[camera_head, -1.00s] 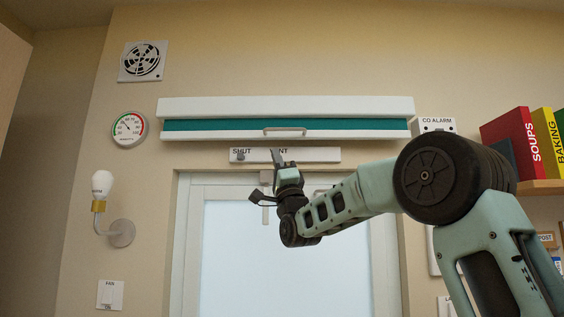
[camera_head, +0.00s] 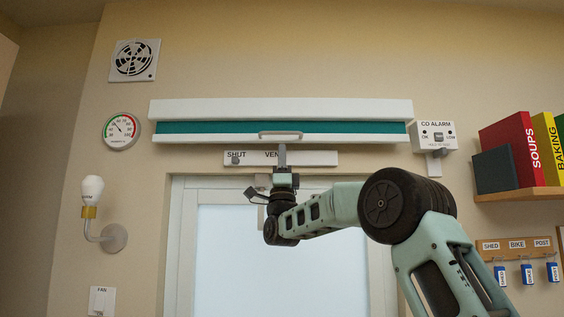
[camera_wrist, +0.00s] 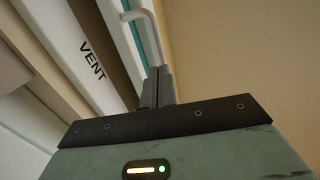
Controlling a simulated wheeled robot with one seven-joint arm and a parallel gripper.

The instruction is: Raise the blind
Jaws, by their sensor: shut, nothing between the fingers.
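The blind is rolled nearly all the way up above the door. Its white headrail (camera_head: 280,108) is on top, a narrow strip of teal fabric (camera_head: 210,128) shows below it, and a white bottom bar (camera_head: 210,138) carries a handle (camera_head: 281,134). My gripper (camera_head: 282,150) is shut and empty, pointing up just under the handle.
A white vent slider strip (camera_head: 310,158) marked SHUT and VENT sits just below the blind, behind my gripper. The door (camera_head: 230,260) is underneath. A CO alarm (camera_head: 433,135) is right of the blind. A book shelf (camera_head: 520,194) and key rack (camera_head: 515,248) are farther right.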

